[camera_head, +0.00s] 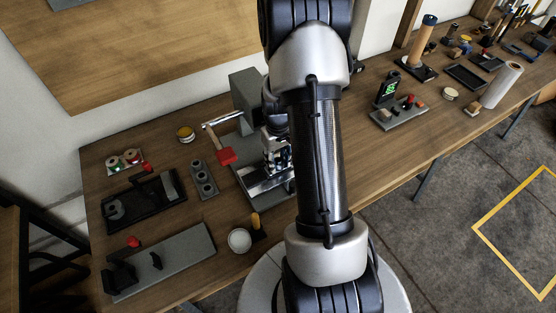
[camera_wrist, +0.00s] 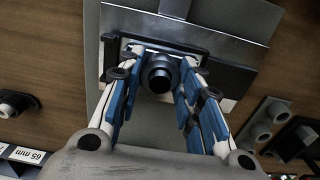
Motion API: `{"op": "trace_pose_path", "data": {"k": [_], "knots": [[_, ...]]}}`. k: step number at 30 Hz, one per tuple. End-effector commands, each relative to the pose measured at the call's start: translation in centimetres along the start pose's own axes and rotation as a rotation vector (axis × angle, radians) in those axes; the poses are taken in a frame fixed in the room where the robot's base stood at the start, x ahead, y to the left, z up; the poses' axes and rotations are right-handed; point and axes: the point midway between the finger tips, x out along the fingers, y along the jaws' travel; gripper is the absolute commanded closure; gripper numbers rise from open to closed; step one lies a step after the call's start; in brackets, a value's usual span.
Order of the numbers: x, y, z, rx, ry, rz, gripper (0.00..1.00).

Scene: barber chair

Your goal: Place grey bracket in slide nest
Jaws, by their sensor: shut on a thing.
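My gripper (camera_wrist: 165,62) points down at the press fixture, with its blue-padded fingers on both sides of a dark grey part with a round boss, which I take to be the grey bracket (camera_wrist: 159,76). In the wrist view the bracket is over or in the dark nest of the bright metal slide (camera_wrist: 230,45); I cannot tell whether it is seated. In the head view my gripper (camera_head: 277,153) is above the slide (camera_head: 262,187), partly hidden by my arm, and the bracket cannot be made out. The grey press tower (camera_head: 246,92) stands behind, with a red-gripped lever (camera_head: 225,155).
A black parts tray (camera_head: 140,204), a grey block with holes (camera_head: 203,180) and a long grey fixture (camera_head: 165,262) lie left of the press. A white round container (camera_head: 239,240) stands in front. Other tools stand to the right, including a phone-like display stand (camera_head: 388,90).

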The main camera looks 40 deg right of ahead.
Motion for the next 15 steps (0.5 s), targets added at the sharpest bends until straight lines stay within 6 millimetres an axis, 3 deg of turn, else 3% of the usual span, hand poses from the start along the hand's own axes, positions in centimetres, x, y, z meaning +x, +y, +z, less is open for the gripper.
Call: {"op": "trace_pose_path", "data": {"k": [5, 6, 15], "knots": [[0.39, 0.0, 0.0, 0.0, 0.0, 0.0, 0.95], [0.33, -0.01, 0.02, 0.0, -0.001, 0.0, 0.65], [0.28, -0.01, 0.02, 0.0, -0.001, 0.0, 0.47]]}}
